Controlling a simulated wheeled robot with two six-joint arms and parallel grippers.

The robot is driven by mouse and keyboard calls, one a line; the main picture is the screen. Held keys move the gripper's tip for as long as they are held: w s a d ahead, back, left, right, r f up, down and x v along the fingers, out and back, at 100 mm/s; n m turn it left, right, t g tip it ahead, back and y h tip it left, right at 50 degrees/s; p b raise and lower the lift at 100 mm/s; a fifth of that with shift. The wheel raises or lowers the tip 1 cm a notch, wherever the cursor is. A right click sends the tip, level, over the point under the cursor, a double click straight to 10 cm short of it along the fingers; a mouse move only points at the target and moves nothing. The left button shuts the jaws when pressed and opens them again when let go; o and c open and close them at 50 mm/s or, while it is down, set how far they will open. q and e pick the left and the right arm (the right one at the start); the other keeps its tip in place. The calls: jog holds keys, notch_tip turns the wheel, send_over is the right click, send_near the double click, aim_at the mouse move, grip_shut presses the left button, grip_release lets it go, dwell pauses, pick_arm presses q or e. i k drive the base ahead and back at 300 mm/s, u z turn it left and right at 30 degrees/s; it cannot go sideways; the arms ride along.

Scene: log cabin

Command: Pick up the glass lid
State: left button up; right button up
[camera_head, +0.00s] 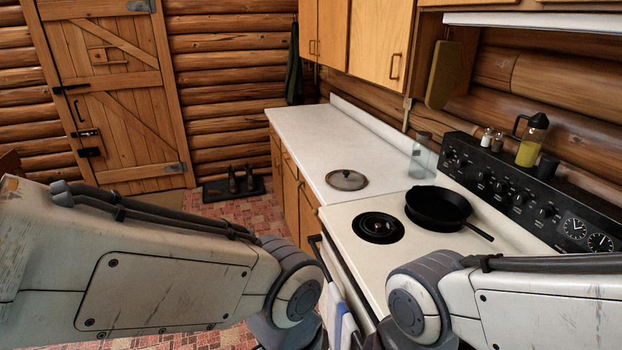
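The glass lid (347,180) lies on the white countertop, close to the counter's near end beside the stove. It is round, with a brownish rim and a small knob on top. Nothing touches it from above. My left arm comes in from the left and my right arm from the right, both low in the view, nearer to me than the lid. Both grippers are out of sight below the bottom edge, so neither is seen at the lid.
A black skillet (438,206) sits on the stove (345,222), beside a bare burner (378,227). A clear glass jar (422,157) stands right of the lid. The white countertop (318,131) behind the lid is clear. A cloth (341,312) hangs at the stove front.

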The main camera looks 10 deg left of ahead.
aim_at(344, 180)
jog(key=z, duration=0.1)
jog(key=k, duration=1.05)
jog(key=u, duration=1.2)
jog(key=i, duration=2.25)
jog(key=u, duration=0.1)
